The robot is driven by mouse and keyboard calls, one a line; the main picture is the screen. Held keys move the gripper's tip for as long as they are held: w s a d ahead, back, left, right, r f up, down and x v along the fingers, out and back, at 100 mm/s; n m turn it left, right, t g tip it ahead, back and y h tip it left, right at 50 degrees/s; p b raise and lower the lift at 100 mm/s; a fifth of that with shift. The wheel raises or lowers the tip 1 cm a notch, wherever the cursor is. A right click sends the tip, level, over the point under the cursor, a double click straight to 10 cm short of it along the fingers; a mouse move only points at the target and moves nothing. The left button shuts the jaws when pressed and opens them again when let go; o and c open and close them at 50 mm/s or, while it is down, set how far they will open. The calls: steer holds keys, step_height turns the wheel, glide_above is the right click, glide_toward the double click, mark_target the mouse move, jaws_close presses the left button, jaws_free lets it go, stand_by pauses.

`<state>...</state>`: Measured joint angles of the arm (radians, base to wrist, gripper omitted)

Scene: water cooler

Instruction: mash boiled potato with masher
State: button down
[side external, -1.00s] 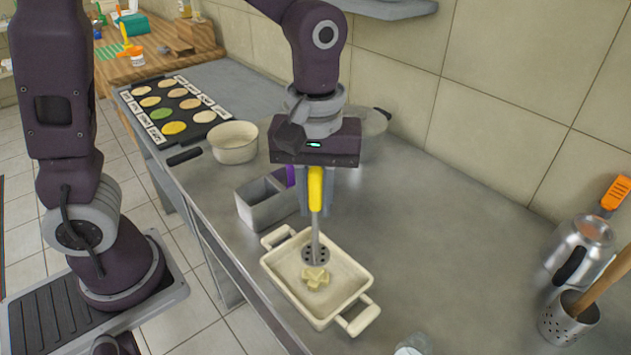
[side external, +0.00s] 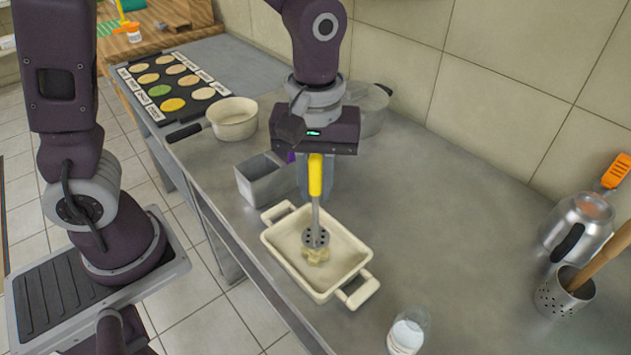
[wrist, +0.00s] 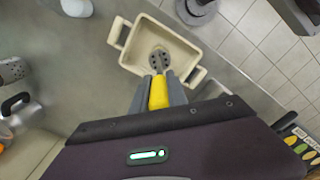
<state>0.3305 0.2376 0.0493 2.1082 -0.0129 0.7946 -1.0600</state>
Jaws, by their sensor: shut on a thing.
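My gripper (side external: 315,178) is shut on the yellow handle of the masher (side external: 315,176), which hangs nearly upright with its perforated round head down. In the wrist view the masher (wrist: 158,92) points into the dish between my fingers (wrist: 159,95). The cream rectangular dish (side external: 345,275) with two handles stands on the steel counter. The pale yellow potato (side external: 316,256) lies in the dish, directly under the masher head and partly hidden by it. The head looks to be on or just above the potato; I cannot tell whether it presses.
A grey open metal container (side external: 262,180) stands just behind the dish. A cream pot (side external: 233,120) is farther back. A bottle (side external: 406,332) is at the front, and a utensil holder (side external: 563,295) and metal kettle (side external: 578,226) are at right. The counter right of the dish is clear.

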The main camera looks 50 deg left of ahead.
steer(key=shift+f, duration=0.55)
stand_by(1.1)
steer(key=shift+r, duration=3.55)
